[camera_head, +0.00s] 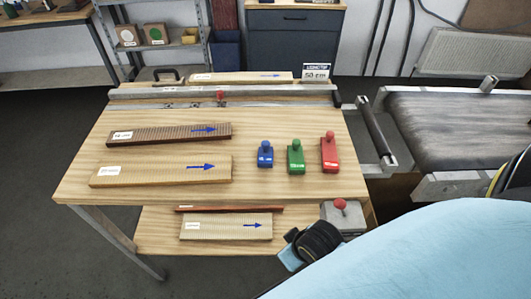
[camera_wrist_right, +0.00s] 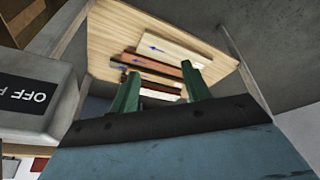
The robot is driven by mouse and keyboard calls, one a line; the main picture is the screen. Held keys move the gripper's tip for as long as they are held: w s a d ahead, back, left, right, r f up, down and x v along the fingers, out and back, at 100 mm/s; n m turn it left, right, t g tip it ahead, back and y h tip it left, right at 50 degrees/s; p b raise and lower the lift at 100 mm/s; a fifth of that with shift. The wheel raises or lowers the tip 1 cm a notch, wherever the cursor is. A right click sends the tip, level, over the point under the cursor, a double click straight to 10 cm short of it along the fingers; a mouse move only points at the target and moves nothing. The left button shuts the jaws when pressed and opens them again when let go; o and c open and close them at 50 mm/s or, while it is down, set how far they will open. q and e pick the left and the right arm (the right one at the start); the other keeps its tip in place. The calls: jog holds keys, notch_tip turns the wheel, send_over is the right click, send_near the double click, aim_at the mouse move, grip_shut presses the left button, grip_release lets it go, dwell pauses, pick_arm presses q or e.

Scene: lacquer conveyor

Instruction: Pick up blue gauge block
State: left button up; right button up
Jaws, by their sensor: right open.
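The blue gauge block (camera_head: 265,157) stands on the wooden table (camera_head: 75,190), right of the middle, with a round knob on top. It is at the left of a row with a green block (camera_head: 296,158) and a red block (camera_head: 329,154). My right gripper (camera_wrist_right: 160,71) shows in the right wrist view, with two green fingers spread apart and nothing between them. I cannot make out the blue block in that view. In the head view my light blue right arm covers the lower right, and its fingers cannot be made out. My left gripper is in neither view.
Long boards with blue arrows, one dark (camera_head: 170,134) and one light (camera_head: 160,170), lie left of the blocks. A metal rail (camera_head: 150,94) runs along the back. A conveyor (camera_head: 455,125) stands right.

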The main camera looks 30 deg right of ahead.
jog(key=w+d+r+m+t+h+p, duration=0.1)
jog(key=w+d+r+t, duration=0.2)
jog(key=w+r+t, duration=0.45)
jog(key=w+d+r+m+t+h, duration=0.1)
jog(key=w+d+r+m+t, duration=0.2)
jog(key=r, duration=0.7)
jog(key=n+g, duration=0.1)
send_near(267, 145)
jog(key=x, duration=0.3)
jog(key=shift+w+a+r, duration=0.15)
jog(key=shift+w+r, duration=0.05)
jog(key=shift+w, duration=0.35)
jog(key=shift+f+x, duration=0.2)
jog(key=shift+x, duration=1.25)
jog(key=shift+f+x, duration=0.2)
jog(key=shift+x, duration=1.3)
jog(key=shift+s, duration=0.25)
grip_shut()
